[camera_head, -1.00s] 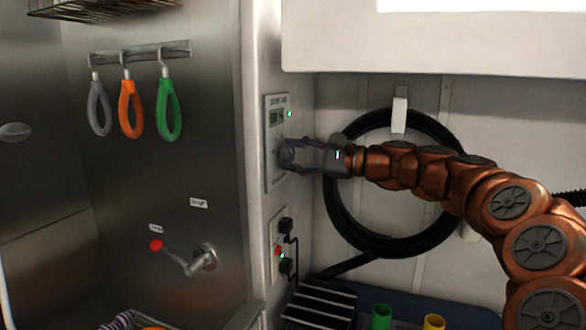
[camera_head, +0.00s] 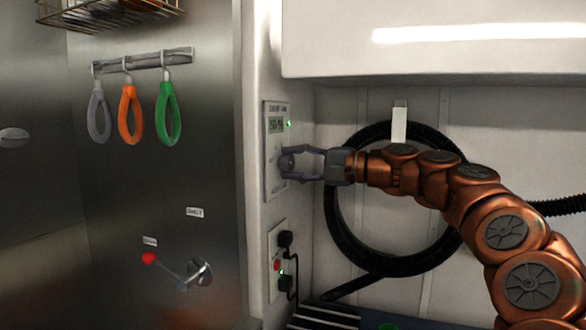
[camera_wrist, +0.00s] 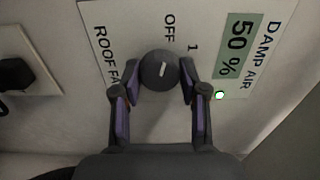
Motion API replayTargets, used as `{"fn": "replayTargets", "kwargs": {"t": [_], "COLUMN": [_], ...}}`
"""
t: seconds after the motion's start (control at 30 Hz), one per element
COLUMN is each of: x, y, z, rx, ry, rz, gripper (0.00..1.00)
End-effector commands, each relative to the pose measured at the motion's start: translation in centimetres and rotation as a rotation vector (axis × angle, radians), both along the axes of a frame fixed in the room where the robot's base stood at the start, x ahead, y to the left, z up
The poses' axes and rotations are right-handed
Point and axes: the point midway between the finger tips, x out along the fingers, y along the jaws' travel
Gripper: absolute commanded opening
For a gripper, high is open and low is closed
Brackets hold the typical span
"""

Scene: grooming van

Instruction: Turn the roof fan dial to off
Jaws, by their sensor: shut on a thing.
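The roof fan dial (camera_wrist: 159,72) is a round dark knob with a short white mark, on a light panel (camera_wrist: 110,45). In the wrist view the panel's lettering is turned on its side, with OFF and 1 printed beyond the dial. The white mark points roughly up the picture, towards the OFF side; its exact setting is hard to tell. My gripper (camera_wrist: 159,88) is shut on the dial, one finger on each side. In the head view my gripper (camera_head: 286,163) meets the panel (camera_head: 272,180) below its small display, and its fingers hide the dial.
A green light (camera_wrist: 220,95) glows beside the 50 % display (camera_wrist: 236,44). Below the panel is a socket plate (camera_head: 277,265) with black plugs. A coiled black hose (camera_head: 345,235) hangs behind my arm. A red-knobbed lever (camera_head: 170,272) is on the steel wall at left.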

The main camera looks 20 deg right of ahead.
Motion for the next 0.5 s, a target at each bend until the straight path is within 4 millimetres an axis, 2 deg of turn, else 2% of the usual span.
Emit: {"fn": "replayTargets", "kwargs": {"t": [0.4,0.43,0.5], "x": [0.04,0.04,0.03], "y": [-0.1,-0.1,-0.1], "z": [0.05,0.05,0.04], "rx": [-0.003,-0.003,-0.003], "ry": [-0.005,-0.005,-0.005], "rz": [-0.003,-0.003,-0.002], "gripper": [0.08,0.46,0.53]}}
